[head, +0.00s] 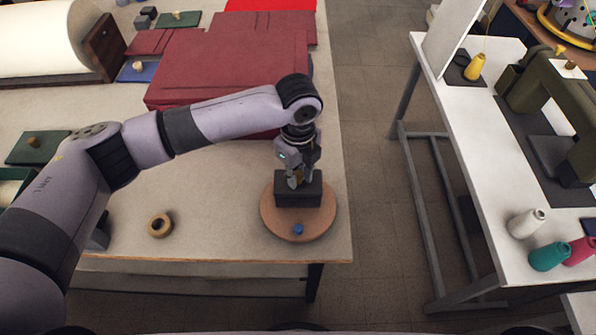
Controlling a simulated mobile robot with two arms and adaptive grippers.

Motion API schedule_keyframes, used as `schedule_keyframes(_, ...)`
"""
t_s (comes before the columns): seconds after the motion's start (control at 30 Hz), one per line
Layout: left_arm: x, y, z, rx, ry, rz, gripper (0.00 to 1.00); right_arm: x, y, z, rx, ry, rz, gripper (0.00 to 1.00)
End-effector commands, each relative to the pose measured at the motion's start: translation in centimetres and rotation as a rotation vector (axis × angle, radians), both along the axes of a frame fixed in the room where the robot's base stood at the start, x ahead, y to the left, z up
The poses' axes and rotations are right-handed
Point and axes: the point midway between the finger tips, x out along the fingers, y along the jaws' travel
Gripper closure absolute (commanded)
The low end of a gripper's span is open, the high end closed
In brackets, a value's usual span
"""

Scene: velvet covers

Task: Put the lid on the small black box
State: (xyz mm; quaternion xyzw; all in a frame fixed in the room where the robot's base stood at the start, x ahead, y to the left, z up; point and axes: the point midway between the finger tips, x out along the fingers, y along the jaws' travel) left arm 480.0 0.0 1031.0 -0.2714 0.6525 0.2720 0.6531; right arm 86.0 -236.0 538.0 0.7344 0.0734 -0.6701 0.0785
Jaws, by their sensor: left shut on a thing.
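The small black box (298,198) stands on a round wooden board (270,218) near the table's front right corner. My left gripper (299,181) points down from above, right over the box's top. Its fingers are shut on a small tan knob, like those on the other lids here. The lid under the knob is dark and blends with the box. I cannot tell whether it rests fully on the rim or sits just above it. My right gripper is out of view.
The board has a blue dot (298,229) at its front. A tan ring (160,225) lies to the left. Dark red covers (215,75) are stacked behind. A green lid (40,146) lies far left. Across a floor gap stands a white table (480,150) with spools.

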Motion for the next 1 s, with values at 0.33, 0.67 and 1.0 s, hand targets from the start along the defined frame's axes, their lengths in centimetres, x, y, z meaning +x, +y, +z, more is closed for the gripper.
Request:
schedule_keyframes(0.33,0.0,0.0,-0.2,0.000,0.000,0.000,0.64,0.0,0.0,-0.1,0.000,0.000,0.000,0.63)
schedule_keyframes(0.67,0.0,0.0,-0.2,0.000,0.000,0.000,0.57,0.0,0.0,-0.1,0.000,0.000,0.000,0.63)
schedule_keyframes(1.0,0.1,-0.1,3.4,-0.002,-0.004,-0.002,0.57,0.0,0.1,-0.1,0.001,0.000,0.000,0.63)
